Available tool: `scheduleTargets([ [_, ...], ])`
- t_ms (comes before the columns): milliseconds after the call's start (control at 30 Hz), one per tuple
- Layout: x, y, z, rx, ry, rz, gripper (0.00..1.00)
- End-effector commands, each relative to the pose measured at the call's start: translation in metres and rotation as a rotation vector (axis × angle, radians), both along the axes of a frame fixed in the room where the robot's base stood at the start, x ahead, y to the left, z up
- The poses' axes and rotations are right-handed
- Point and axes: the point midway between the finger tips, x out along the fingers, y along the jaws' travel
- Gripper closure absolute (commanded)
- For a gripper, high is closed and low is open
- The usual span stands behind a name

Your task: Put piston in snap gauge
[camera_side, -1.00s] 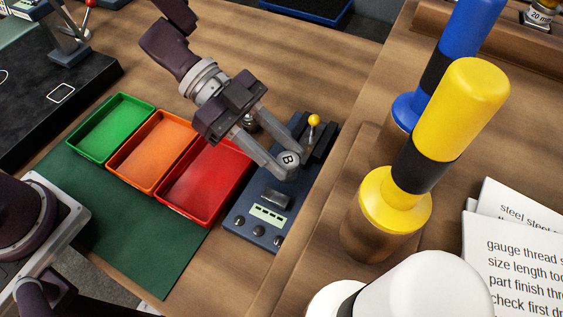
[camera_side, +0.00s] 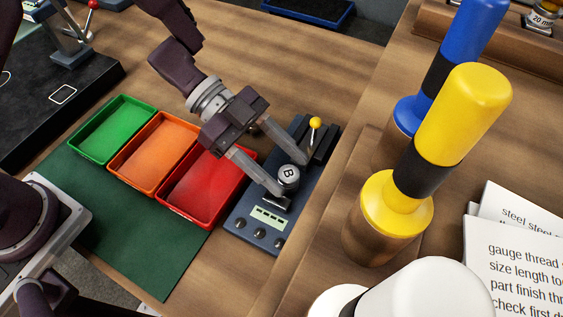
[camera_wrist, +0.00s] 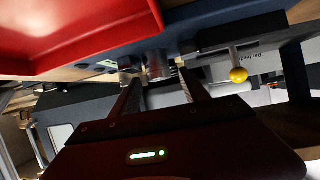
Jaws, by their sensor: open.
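The piston (camera_side: 289,175) is a short silver cylinder with a dark B on its top face. It sits upright at the middle of the snap gauge (camera_side: 245,217), a blue-grey block with a small green display, knobs and a yellow-tipped lever. My gripper (camera_side: 292,177) is open, one finger on either side of the piston, with gaps showing. In the wrist view the piston (camera_wrist: 157,66) shows between the spread fingers (camera_wrist: 158,78). The piston's lower part and its exact contact with the gauge's jaws are hidden.
Red (camera_side: 205,185), orange (camera_side: 152,147) and green (camera_side: 112,129) trays stand left of the gauge on a green mat (camera_side: 120,225). Tall yellow (camera_side: 462,115) and blue (camera_side: 465,40) handled gauges stand at the right, beside white papers (camera_side: 515,255).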

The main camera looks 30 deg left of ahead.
Motion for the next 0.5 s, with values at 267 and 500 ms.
scheduleTargets([
  [267, 0.008, 0.061, 0.033, 0.001, -0.003, 0.006, 0.47],
  [500, 0.012, 0.1, 0.054, 0.001, -0.001, 0.003, 0.47],
])
